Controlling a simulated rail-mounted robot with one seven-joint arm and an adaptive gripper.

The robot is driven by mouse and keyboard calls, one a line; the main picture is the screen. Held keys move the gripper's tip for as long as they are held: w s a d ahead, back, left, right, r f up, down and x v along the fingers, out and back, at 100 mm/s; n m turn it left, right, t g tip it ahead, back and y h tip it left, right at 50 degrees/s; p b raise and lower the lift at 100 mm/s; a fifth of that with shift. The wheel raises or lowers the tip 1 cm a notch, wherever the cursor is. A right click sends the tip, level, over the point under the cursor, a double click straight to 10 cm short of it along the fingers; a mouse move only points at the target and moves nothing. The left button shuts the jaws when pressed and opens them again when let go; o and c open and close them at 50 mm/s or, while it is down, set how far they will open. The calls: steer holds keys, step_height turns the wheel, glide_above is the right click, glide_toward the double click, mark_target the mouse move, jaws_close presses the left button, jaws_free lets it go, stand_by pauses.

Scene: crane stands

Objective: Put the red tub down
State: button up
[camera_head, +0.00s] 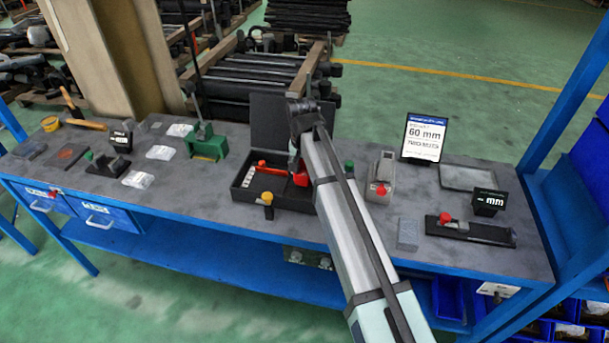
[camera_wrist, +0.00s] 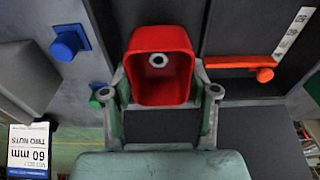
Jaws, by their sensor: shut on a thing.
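The red tub (camera_wrist: 160,92) is between the two fingers of my gripper (camera_wrist: 160,96) in the wrist view, with its open top toward the camera. A grey ring-shaped nut (camera_wrist: 158,60) lies inside it. In the head view the tub (camera_head: 301,179) shows partly behind my arm, over the right part of an open black case (camera_head: 285,202). I cannot tell whether its base touches the case floor. My gripper (camera_head: 297,165) is shut on the tub, and the arm hides much of it there.
The case's raised lid (camera_head: 268,122) stands behind. A red-handled tool (camera_head: 268,168) lies in its left part. A yellow-topped post (camera_head: 267,199) is in front. A grey holder with a red knob (camera_head: 381,180) and a 60 mm sign (camera_head: 424,138) stand right. A green block (camera_head: 208,146) stands left.

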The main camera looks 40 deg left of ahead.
mark_target(304, 174)
steer(key=shift+f+p, duration=0.5)
steer(key=shift+f, duration=1.6)
steer(key=shift+f, duration=0.2)
steer(key=o, duration=1.2)
steer(key=shift+r, duration=0.1)
steer(key=r+b, duration=0.1)
steer(key=r, duration=0.3)
steer(key=s+r+b, duration=0.1)
steer(key=r, duration=0.3)
steer(key=r+b, duration=0.1)
steer(key=r, duration=0.3)
steer(key=shift+s+d+r, duration=0.1)
steer(key=shift+s+d, duration=0.05)
steer(key=shift+d, duration=0.15)
